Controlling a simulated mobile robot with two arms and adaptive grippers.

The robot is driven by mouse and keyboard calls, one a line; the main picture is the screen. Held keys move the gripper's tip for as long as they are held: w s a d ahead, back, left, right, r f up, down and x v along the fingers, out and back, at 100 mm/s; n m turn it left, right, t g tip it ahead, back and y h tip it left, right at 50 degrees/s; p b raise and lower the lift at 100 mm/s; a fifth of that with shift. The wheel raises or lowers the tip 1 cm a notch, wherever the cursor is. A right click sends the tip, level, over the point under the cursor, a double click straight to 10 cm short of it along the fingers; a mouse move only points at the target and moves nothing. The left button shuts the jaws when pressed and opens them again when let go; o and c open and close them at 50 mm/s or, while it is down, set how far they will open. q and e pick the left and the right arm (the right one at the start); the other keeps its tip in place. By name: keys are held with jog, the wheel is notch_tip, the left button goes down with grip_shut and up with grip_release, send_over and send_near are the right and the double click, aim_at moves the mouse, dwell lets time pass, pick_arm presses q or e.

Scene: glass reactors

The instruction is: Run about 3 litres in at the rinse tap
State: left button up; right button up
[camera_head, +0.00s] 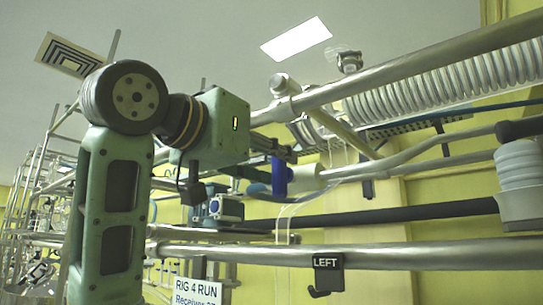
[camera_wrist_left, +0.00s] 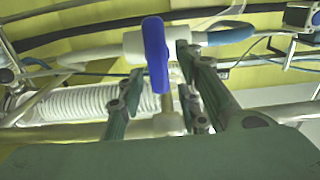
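The tap with a blue lever (camera_head: 279,176) and a white body (camera_head: 305,173) is at the middle of the head view. In the left wrist view the blue lever (camera_wrist_left: 157,55) stands upright in front of the white valve body (camera_wrist_left: 130,46). My left gripper (camera_head: 284,153) is at the tap. In the left wrist view its two fingers are apart, one on each side of the lever, with gaps showing; I cannot tell whether either touches it. A clear tube (camera_head: 285,215) hangs below the tap. My right gripper is not in view.
Metal rails (camera_head: 440,254) cross in front, one with a black "LEFT" hook tag (camera_head: 327,272). A "RIG 4 RUN" sign (camera_head: 197,291) hangs below. A white coil (camera_head: 450,80) runs at upper right. A white ribbed vessel (camera_head: 520,180) is at the right edge.

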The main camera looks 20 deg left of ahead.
pick_arm(q)
jog(key=shift+w, duration=0.1)
jog(key=c, duration=0.4)
grip_shut()
jog(key=shift+f+n+b, duration=0.15)
jog(key=shift+n+b, duration=0.15)
jog(key=n+b, duration=0.2)
jog(key=shift+a+f+n, duration=0.15)
jog(key=shift+a+n, duration=0.05)
jog(key=shift+n, duration=0.1)
jog(key=shift+w+a+f+n+b, duration=0.1)
jog(key=shift+a+f+n+b, duration=0.1)
jog(key=shift+n+b, duration=1.15)
jog(key=shift+w+a+f+n+b, duration=0.1)
jog(key=shift+a+n+b, duration=0.35)
jog(key=shift+n, duration=1.6)
jog(key=shift+w+f+n+b, duration=0.15)
jog(key=shift+n+b, duration=0.95)
jog(key=shift+n, duration=0.6)
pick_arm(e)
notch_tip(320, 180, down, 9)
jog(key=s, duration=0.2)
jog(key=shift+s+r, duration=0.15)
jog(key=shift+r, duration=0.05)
